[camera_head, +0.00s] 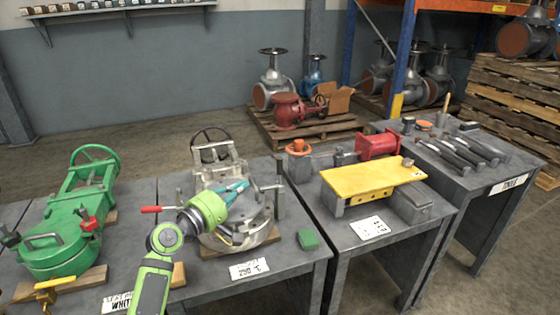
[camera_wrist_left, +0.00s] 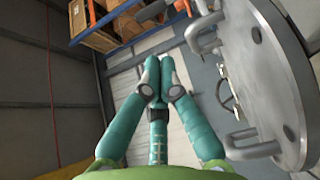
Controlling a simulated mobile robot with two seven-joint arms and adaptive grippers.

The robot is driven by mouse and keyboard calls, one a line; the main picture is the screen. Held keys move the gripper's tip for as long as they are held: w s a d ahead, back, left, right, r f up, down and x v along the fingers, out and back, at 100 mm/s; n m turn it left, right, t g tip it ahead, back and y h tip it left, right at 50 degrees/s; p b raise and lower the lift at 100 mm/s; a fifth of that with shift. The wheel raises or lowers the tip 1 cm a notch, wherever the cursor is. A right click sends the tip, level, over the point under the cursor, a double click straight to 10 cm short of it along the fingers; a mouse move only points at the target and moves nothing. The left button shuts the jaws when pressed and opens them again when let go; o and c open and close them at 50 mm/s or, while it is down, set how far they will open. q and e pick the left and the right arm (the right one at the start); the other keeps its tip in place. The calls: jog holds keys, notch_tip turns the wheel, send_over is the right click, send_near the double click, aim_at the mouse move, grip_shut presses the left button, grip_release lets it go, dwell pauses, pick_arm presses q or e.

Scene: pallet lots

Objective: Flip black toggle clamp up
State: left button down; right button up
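My left gripper (camera_head: 237,187) has teal fingers and is over the grey valve body (camera_head: 232,238) on the middle-left table. In the left wrist view, its fingertips (camera_wrist_left: 158,72) come together with nothing visible between them. A dark clamp-like part (camera_head: 280,192) stands upright at the valve's right side, apart from the gripper; I cannot tell whether it is the black toggle clamp. A clamp with a red handle (camera_head: 151,209) sticks out at the valve's left. My right gripper is not in view.
The green valve (camera_head: 55,255) lies on the left table. A yellow plate (camera_head: 372,180) is on the table to the right. A grey round flange fills the wrist view's right side (camera_wrist_left: 260,70).

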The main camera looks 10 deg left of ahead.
pick_arm(q)
jog(key=shift+w+r, duration=0.1)
jog(key=shift+w, duration=0.2)
jog(key=shift+s+r, duration=0.1)
jog(key=shift+s, duration=0.15)
jog(key=b, duration=0.1)
send_over(268, 187)
jog(key=v, duration=0.2)
jog(key=shift+a, duration=0.2)
jog(key=shift+w+d, duration=0.3)
jog(key=shift+w, duration=0.4)
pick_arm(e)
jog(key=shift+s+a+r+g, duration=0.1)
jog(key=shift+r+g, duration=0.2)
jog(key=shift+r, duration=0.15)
pick_arm(q)
jog(key=shift+r, duration=0.1)
jog(key=shift+w+d+p, duration=0.15)
jog(key=shift+p, duration=0.65)
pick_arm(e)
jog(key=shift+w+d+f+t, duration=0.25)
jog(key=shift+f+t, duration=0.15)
pick_arm(q)
jog(key=shift+d+r+g+p, duration=0.1)
jog(key=shift+g+p, duration=0.2)
jog(key=shift+p, duration=0.1)
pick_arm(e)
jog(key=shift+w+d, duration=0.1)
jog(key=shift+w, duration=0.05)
